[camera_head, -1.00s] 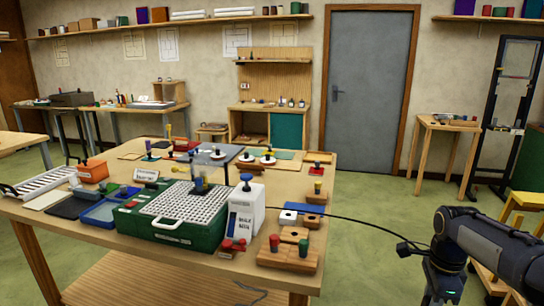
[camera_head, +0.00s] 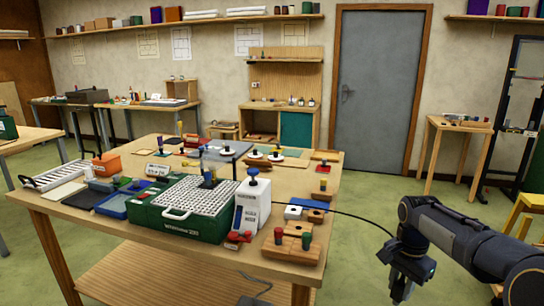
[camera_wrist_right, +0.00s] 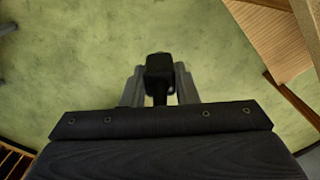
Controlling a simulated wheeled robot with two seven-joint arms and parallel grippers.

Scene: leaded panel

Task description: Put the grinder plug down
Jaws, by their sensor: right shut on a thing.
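My right gripper (camera_head: 404,282) is at the lower right in the head view, out past the table's right edge and over the green floor. In the right wrist view its two grey fingers (camera_wrist_right: 160,84) are shut on the black grinder plug (camera_wrist_right: 159,66). The green grinder (camera_head: 172,221), with a white gridded top, stands on the front of the table. My left gripper is not in view.
Open green floor (camera_head: 365,190) lies between the table and the side table (camera_head: 455,133).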

